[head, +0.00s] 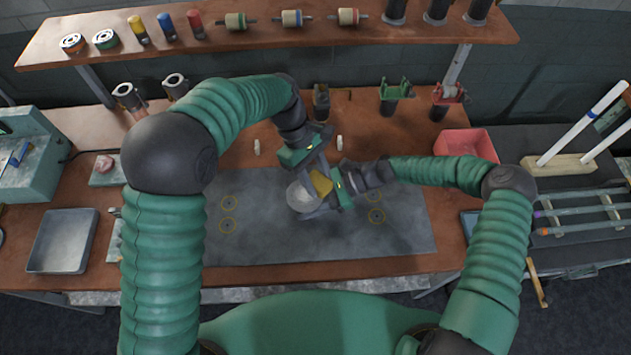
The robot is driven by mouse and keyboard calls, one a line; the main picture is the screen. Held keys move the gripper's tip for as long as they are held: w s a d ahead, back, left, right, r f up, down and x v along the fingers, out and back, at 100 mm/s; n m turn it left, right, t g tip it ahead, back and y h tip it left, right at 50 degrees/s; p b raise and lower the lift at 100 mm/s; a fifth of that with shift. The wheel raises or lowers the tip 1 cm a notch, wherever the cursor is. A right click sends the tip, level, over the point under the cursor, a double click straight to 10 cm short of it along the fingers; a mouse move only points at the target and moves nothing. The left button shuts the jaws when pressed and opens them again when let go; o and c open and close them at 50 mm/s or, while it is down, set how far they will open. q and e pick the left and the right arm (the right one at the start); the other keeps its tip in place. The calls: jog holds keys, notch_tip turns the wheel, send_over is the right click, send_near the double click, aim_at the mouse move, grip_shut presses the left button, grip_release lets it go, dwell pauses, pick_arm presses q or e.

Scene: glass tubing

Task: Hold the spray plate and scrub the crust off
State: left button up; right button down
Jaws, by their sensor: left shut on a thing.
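A round, pale grey disc, which looks like the spray plate (302,197), shows above the middle of the grey mat. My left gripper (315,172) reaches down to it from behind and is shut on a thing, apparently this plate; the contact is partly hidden. My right gripper (329,192) comes in from the right, close beside the left one. A small yellow block (320,182) shows between the two grippers, over the plate's right edge. I cannot tell whether the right gripper grasps it. Any crust is too small to make out.
The grey mat (410,235) with yellow rings lies on the brown bench. A metal tray (62,240) is at the left, a red bin (466,145) at the right. Clamp stands (396,95) and a shelf (270,38) line the back. The mat's front is clear.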

pick_arm(q)
jog(key=shift+r, duration=2.2)
jog(key=shift+w, duration=0.1)
jog(key=shift+f, duration=0.15)
